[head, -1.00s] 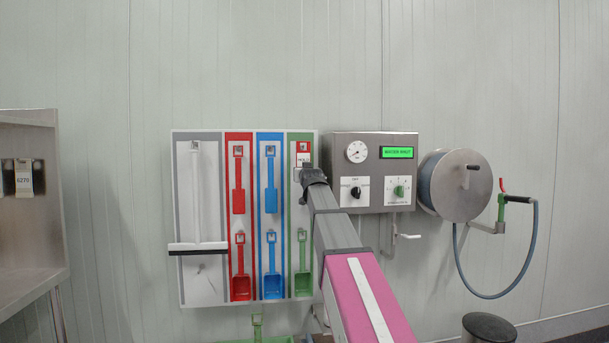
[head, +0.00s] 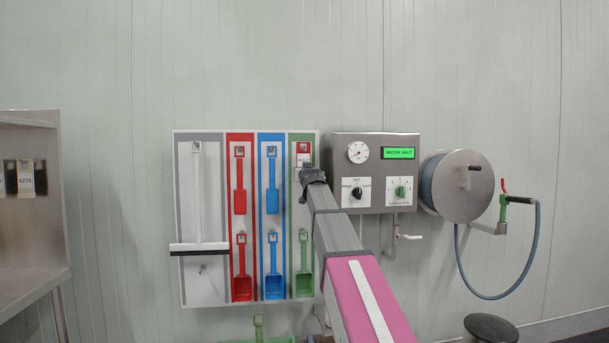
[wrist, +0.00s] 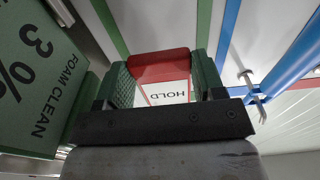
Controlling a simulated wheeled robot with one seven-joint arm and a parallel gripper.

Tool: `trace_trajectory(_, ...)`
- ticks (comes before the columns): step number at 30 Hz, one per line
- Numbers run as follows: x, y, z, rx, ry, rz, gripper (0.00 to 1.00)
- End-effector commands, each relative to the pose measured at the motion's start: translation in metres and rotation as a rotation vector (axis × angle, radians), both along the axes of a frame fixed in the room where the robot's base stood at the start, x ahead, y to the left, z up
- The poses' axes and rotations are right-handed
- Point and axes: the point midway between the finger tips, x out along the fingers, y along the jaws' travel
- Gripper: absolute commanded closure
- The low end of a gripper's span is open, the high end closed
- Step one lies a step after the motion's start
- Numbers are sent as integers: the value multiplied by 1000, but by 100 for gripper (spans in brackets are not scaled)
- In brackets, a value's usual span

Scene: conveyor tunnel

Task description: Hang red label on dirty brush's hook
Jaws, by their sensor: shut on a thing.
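My gripper (wrist: 165,85) is shut on the red label (wrist: 160,68), which has a white panel reading HOLD. The label sits between the two green fingers in the wrist view. In the head view the label (head: 303,149) is at the top of the green strip (head: 291,205) of the tool board, with my gripper (head: 304,168) just below it. The hook at the top of that strip is hidden behind the label, and I cannot tell whether the label touches it. No brush shows in the upper part of the green strip. A green handle (head: 258,325) stands below the board.
Red (head: 239,190) and blue (head: 271,190) tools hang left of the green strip, with a green scoop (head: 303,270) lower on it. The steel control box (head: 375,200) is close on the right, and the hose reel (head: 455,185) is beyond it.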

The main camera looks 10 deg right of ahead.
Motion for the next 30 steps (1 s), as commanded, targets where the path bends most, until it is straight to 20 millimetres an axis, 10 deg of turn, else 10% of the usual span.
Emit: trace_trajectory(30,0,0,-10,0,-1,0,80)
